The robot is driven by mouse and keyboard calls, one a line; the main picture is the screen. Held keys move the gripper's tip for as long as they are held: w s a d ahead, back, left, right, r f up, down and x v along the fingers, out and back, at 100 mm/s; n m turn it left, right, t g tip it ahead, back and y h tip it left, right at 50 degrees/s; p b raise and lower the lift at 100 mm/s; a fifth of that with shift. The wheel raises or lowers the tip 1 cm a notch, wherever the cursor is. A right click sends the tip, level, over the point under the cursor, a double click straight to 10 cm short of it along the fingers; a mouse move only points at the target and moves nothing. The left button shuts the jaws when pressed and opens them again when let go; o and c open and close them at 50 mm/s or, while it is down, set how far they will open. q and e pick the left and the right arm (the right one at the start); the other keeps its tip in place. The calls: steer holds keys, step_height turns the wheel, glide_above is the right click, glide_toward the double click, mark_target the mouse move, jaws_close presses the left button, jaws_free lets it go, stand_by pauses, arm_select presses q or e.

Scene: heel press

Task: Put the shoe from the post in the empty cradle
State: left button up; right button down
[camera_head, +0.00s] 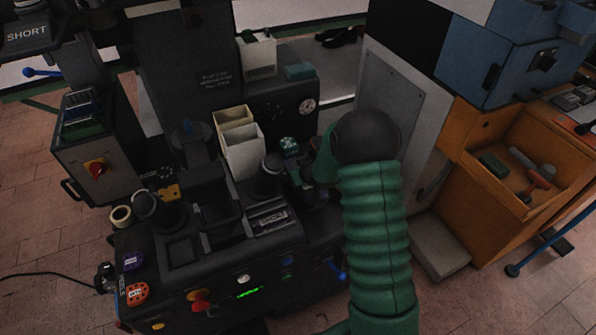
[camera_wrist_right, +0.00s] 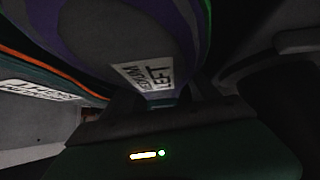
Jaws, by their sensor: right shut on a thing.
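My right gripper (camera_head: 324,160) is at the end of my green arm, on the right side of the dark heel press (camera_head: 215,215). Its fingers are mostly hidden by my wrist in the head view. In the right wrist view a dark shoe (camera_wrist_right: 120,45) with purple and green edges and a white label reading LEFT sits right at the gripper, which is shut on it. A second labelled item (camera_wrist_right: 45,90) with an orange stripe shows at the left edge. I cannot clearly make out the post or which cradle is empty. My left gripper is not in view.
Cream bins (camera_head: 240,145) stand at the middle of the press. An orange open drawer (camera_head: 525,175) with tools is at the right, beside a grey cabinet (camera_head: 390,105). A grey box with a red knob (camera_head: 97,168) stands left.

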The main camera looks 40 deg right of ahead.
steer(key=shift+c, duration=0.6)
jaws_free()
steer(key=shift+f, duration=0.15)
steer(key=shift+s+f, duration=0.1)
steer(key=p+v, duration=0.5)
steer(key=v, duration=1.1)
steer(key=shift+s+r, duration=0.2)
steer(key=shift+r, duration=0.15)
